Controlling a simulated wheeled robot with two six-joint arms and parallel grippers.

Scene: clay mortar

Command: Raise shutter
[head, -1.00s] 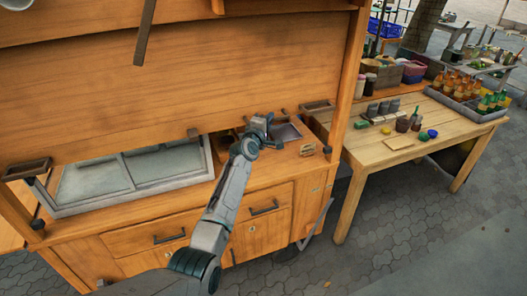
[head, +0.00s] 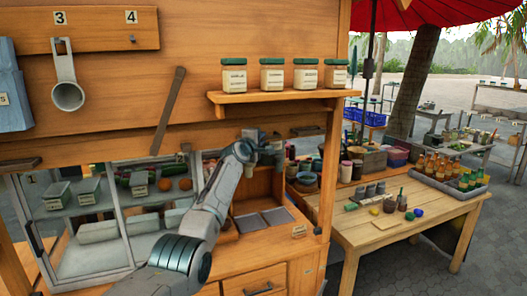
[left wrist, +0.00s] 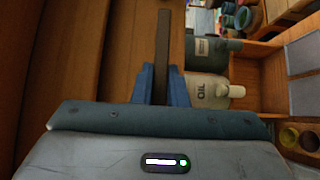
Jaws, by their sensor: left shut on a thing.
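The wooden shutter (head: 105,125) is a wide plank panel across the stall front, with its lower edge above the counter opening. Shelves and goods show beneath it. My left gripper (head: 268,148) is at its lower right part. In the left wrist view, the blue fingers of this gripper (left wrist: 164,85) are shut on a dark bar, the handle (left wrist: 163,42). Shutter planks (left wrist: 105,50) run beside it. In the head view the gripper mostly hides the grip. My right gripper is not in view.
A glass case (head: 100,215) stands under the shutter at left. A wooden table (head: 400,225) with bottles stands right. Bottles (left wrist: 207,90) stand close beside the fingers.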

